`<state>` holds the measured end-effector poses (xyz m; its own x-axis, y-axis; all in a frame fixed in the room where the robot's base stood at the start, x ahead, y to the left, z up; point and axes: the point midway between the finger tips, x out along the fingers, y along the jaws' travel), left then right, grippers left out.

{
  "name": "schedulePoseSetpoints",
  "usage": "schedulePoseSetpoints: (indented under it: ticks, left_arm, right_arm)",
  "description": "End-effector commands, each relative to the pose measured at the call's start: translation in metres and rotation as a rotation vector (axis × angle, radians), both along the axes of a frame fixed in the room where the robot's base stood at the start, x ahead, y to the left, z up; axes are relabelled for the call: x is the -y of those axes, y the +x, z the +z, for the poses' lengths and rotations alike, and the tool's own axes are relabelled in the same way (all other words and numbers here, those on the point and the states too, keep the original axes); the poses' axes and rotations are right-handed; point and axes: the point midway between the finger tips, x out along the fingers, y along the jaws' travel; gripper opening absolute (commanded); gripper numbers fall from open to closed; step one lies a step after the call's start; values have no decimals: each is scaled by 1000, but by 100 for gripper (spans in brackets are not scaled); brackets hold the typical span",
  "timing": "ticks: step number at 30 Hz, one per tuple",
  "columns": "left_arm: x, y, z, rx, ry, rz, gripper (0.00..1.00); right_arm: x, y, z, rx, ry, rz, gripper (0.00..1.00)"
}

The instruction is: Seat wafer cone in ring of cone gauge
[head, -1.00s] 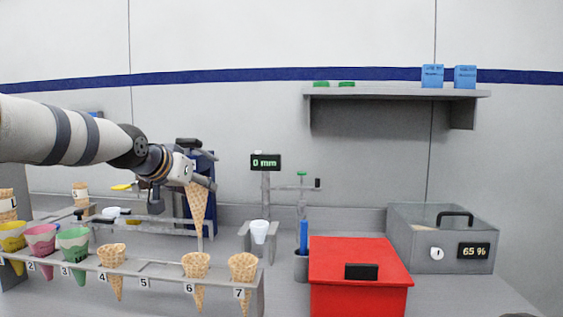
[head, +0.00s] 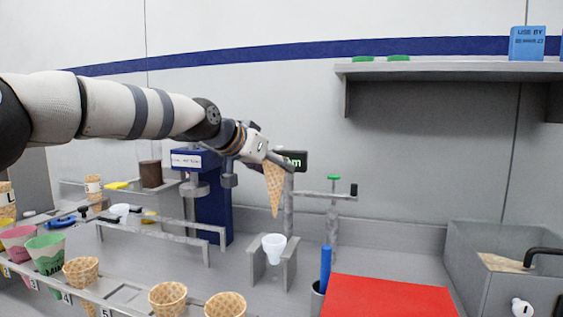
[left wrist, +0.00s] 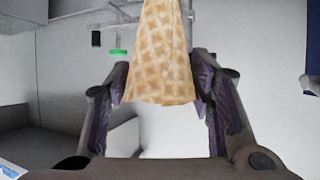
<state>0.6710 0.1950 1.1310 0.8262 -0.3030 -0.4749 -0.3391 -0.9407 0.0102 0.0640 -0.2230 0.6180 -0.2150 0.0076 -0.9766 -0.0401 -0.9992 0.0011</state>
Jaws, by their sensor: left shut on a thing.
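My left gripper (head: 262,153) is shut on a wafer cone (head: 274,190), which hangs point down, tilted slightly. In the left wrist view the cone (left wrist: 160,55) sits between both finger pads. The cone gauge's display (head: 294,160) is partly hidden behind the gripper and cone; only its end "m" reads. Its grey post (head: 289,208) stands just right of the cone, with a side arm (head: 320,195). A white cup (head: 273,245) sits in a grey stand (head: 290,265) below the cone's tip, with a visible gap. I cannot make out the ring clearly. My right gripper is out of view.
A rack (head: 125,292) of wafer and coloured cones runs along the front left. A blue press-like device (head: 212,205) and a grey rail (head: 165,238) stand behind it. A red lid (head: 388,297), a blue-handled tool (head: 326,268) and a grey bin (head: 470,255) are at right.

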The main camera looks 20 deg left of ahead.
Motion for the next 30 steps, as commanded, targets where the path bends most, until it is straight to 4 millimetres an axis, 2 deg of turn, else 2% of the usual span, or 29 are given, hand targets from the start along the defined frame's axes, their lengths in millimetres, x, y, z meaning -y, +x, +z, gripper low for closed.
schedulePoseSetpoints:
  ticks: [30]
  left_arm:
    - [0, 0, -111, -6, 0, 0, 38]
  right_arm:
    - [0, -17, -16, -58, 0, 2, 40]
